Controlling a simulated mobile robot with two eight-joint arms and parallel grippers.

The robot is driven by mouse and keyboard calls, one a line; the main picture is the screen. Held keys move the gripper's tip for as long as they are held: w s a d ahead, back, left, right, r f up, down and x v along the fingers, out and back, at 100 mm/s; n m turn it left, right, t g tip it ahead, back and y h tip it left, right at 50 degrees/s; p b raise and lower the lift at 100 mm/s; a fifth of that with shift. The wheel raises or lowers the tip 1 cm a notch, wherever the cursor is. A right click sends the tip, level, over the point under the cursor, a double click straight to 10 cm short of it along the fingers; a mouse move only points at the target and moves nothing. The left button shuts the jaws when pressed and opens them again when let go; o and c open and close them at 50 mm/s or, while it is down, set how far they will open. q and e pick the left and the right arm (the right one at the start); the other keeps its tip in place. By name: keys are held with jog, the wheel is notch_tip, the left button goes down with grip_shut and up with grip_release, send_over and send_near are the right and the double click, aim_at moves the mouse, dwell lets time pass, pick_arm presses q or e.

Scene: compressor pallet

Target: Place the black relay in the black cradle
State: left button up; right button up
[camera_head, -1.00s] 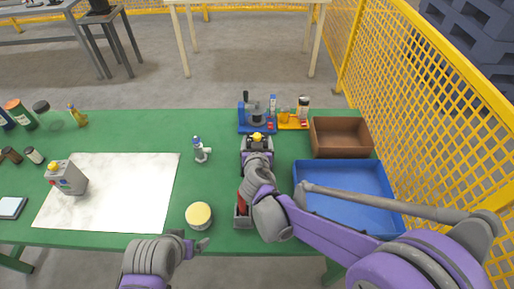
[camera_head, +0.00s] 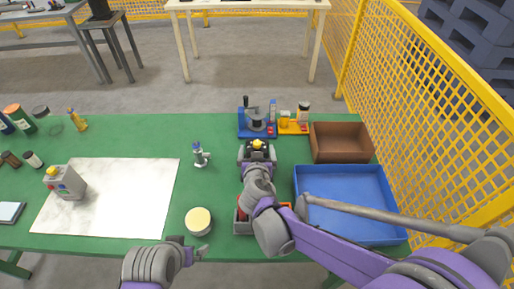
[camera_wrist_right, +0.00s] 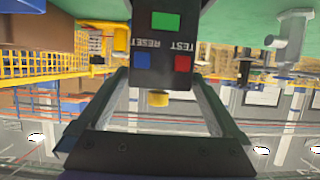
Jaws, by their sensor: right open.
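The black relay (camera_head: 257,144) stands upright at the middle of the green table, its yellow knob on top. In the right wrist view the black relay (camera_wrist_right: 165,45) appears upside down, with green, blue and red panels and TEST and RESET lettering. My right gripper (camera_head: 257,158) is open at its near side, and in the wrist view the fingers (camera_wrist_right: 163,100) spread to either side of it. I cannot make out the black cradle; the relay's base is hidden, so I cannot tell what it stands on. My left gripper (camera_head: 191,248) looks open and empty at the front edge.
A blue fixture (camera_head: 243,128) and yellow stand (camera_head: 293,130) are behind the relay. A brown bin (camera_head: 341,155) and blue bin (camera_head: 350,238) are on the right. A small figure-like part (camera_head: 199,153), round tin (camera_head: 198,221) and grey buttoned box (camera_head: 64,184) are left.

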pick_arm(q)
jog(key=shift+r, duration=0.2)
pick_arm(e)
jog(key=v, duration=0.5)
jog(key=shift+s+r, duration=0.1)
jog(key=shift+s, duration=0.25)
